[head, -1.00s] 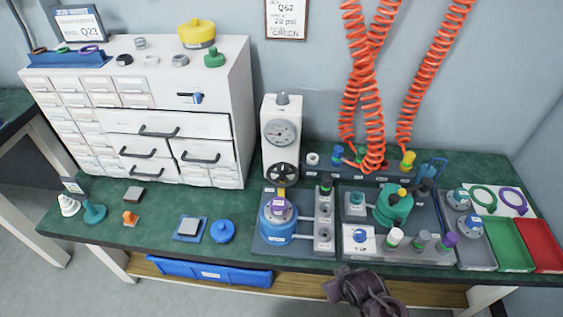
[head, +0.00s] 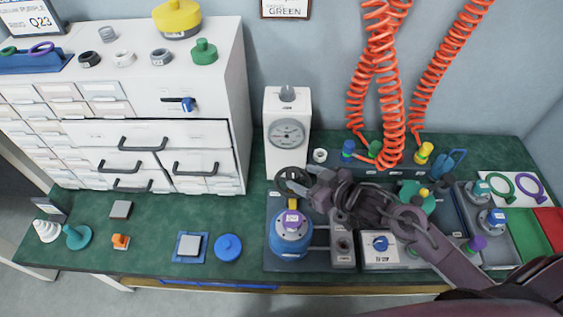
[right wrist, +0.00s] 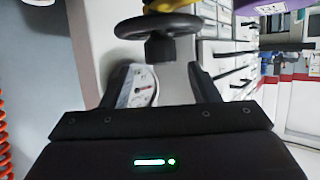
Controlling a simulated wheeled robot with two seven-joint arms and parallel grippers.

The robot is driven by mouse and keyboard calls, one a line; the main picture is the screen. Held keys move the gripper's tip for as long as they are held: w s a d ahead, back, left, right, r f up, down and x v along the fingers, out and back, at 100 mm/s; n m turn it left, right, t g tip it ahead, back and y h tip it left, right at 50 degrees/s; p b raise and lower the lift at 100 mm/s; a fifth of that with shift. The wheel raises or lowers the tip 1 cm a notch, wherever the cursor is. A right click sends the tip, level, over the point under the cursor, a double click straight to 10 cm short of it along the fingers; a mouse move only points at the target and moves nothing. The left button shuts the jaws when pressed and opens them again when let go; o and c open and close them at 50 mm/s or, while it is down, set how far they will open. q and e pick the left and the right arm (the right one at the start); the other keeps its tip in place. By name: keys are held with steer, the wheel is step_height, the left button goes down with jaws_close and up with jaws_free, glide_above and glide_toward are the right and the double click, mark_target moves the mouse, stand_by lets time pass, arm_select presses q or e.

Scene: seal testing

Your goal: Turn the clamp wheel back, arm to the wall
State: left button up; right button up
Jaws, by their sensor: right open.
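The black clamp wheel (head: 293,180) stands in front of the white gauge column (head: 287,112). It also shows at the top of the right wrist view (right wrist: 158,24), with its dark hub below. A yellow clamp arm (head: 293,203) reaches forward below the wheel, over the blue round fixture (head: 290,238) with its purple top. My right gripper (head: 312,184) is at the wheel's right side, overlapping its edge in the head view. In the right wrist view its two dark fingers (right wrist: 158,78) are apart, nothing gripped between them, the wheel just beyond the tips. My left gripper is out of view.
My right arm covers part of the green fixture (head: 418,195) and the plate around it. Orange coiled hoses (head: 390,85) hang at the back right. A drawer cabinet (head: 150,100) stands left of the column. A blue round lid (head: 228,247) lies on the green bench.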

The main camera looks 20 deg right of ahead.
mark_target(294, 174)
steer(key=x, duration=0.3)
steer(key=shift+w+a, duration=0.1)
steer(key=shift+a, duration=0.05)
steer(key=shift+x, duration=1.2)
steer(key=shift+w+a+f, duration=0.1)
steer(key=shift+w+f, duration=0.1)
steer(key=shift+w, duration=0.05)
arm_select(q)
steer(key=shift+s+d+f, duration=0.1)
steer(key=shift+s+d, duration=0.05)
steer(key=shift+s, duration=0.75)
arm_select(e)
jaws_close()
